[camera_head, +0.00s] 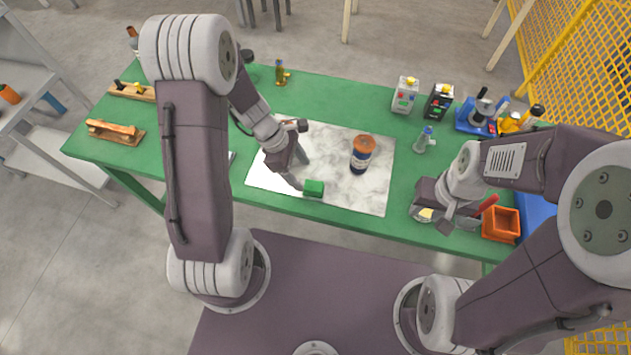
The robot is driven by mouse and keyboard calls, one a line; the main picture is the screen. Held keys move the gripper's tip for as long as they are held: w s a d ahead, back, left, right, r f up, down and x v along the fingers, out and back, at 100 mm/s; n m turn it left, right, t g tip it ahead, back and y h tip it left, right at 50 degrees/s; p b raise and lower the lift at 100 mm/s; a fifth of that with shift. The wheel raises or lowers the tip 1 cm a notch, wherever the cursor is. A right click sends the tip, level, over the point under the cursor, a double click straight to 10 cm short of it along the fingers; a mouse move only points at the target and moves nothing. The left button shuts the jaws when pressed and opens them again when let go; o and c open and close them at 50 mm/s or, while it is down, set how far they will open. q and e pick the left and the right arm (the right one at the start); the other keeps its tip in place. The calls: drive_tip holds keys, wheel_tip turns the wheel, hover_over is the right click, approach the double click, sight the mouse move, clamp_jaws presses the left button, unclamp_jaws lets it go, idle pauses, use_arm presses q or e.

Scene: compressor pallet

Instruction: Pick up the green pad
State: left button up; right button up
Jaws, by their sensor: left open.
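The green pad (314,188) is a small block at the front edge of a white marbled board on the green table. My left gripper (303,172) is open above the board, its fingers pointing down and right. One fingertip is right beside the pad's left end; whether it touches cannot be told. The other finger is farther back, and nothing shows between them. My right gripper (459,222) is low over the table's front right, near a round dish with a yellow piece (426,214) and a red-handled tool (485,206). Its jaws are too unclear to read.
An orange-capped dark jar (362,154) stands on the marbled board (378,190), right of the pad. An orange bin (501,224) is at the front right. Bottles, two canisters and a blue tray (468,116) stand at the back right. Wooden pieces (114,131) lie at the left.

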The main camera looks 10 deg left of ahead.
sight(313, 185)
use_arm(q)
drive_tip(key=b+x, duration=0.1)
drive_tip(key=x, duration=0.3)
drive_tip(key=shift+w, duration=0.25)
drive_tip(key=b+x, duration=0.1)
drive_tip(key=x, duration=0.3)
drive_tip(key=shift+d+f, duration=0.25)
drive_tip(key=shift+f, duration=0.05)
drive_tip(key=shift+w+d+f, duration=0.1)
drive_tip(key=shift+f, duration=0.05)
drive_tip(key=c, duration=1)
clamp_jaws()
